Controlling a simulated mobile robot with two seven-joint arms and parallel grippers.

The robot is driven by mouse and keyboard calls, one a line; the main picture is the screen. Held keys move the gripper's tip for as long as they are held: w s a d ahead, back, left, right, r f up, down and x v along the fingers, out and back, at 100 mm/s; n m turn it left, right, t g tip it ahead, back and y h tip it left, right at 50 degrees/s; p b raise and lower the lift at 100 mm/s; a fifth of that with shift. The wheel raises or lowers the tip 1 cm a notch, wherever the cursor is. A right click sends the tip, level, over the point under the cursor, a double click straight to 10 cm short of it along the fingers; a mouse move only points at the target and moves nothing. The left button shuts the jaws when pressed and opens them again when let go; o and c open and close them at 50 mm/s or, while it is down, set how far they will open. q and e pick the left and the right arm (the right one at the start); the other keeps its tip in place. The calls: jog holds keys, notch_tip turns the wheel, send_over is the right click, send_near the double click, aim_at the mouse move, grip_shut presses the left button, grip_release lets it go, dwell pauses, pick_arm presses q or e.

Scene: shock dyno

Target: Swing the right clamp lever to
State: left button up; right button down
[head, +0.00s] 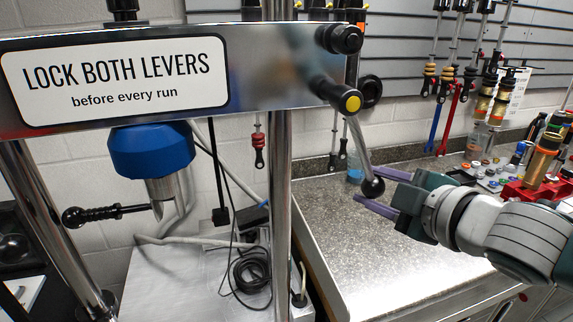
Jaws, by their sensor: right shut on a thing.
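The right clamp lever (361,146) hangs from a black hub with a yellow cap (348,102) at the right end of the polished crosshead (270,72). Its metal rod slants down and slightly right to a black ball knob (373,187). My right gripper (376,190) comes in from the right, with one purple finger above the knob and one below. It is shut on the knob. The crosshead bears a label, "LOCK BOTH LEVERS before every run". My left gripper is out of view.
A chrome column (280,190) stands left of the lever. A blue cylinder body (152,150) hangs under the crosshead, with a black ball-ended handle (105,212) at left. Behind is a speckled bench (415,245) with shock parts and a red rack (535,190) at right.

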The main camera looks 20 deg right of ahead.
jog(key=shift+d, duration=0.15)
jog(key=shift+c, duration=2)
grip_release()
jog(key=b+v, duration=0.1)
jog(key=v, duration=0.9)
jog(key=shift+w+r, duration=0.1)
